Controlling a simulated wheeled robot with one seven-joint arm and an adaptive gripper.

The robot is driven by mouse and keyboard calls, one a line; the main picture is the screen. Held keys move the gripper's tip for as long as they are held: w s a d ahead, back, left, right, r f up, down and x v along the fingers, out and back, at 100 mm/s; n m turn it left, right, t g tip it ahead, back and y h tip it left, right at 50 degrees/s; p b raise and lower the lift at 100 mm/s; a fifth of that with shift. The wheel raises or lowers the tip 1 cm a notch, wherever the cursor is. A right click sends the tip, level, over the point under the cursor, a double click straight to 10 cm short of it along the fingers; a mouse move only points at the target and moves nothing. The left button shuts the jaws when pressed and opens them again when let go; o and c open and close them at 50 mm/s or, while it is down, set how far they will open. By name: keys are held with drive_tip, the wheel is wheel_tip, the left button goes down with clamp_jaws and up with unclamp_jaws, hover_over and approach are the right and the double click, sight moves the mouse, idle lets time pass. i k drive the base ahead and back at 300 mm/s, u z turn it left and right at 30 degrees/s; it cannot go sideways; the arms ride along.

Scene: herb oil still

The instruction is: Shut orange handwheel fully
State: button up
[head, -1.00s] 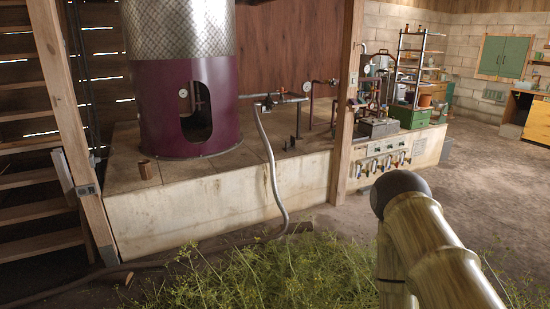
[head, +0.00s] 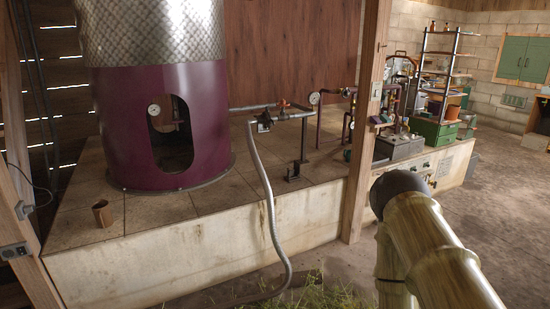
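A small orange-red part (head: 284,103), which looks like the orange handwheel, sits on top of the grey pipe (head: 295,115) to the right of the purple still (head: 165,125). It is too small to tell how far it is turned. A dark fitting (head: 264,122) with a grey hose hangs from the same pipe, just left of and below it. My gripper is not in view. A pale, bamboo-patterned arm link with a dark round end, which appears to be mine, fills the lower right, well short of the pipe.
The still stands on a raised, tiled concrete platform (head: 150,262). A grey hose (head: 268,200) droops over its front edge. A wooden post (head: 365,120) stands right of the pipe. A brown cup (head: 102,213) is at the left. Cut herbs (head: 325,297) lie on the floor in front. Open floor (head: 500,215) lies to the right.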

sight(283, 103)
drive_tip(key=u, duration=0.05)
drive_tip(key=i, duration=3.1)
drive_tip(key=u, duration=0.65)
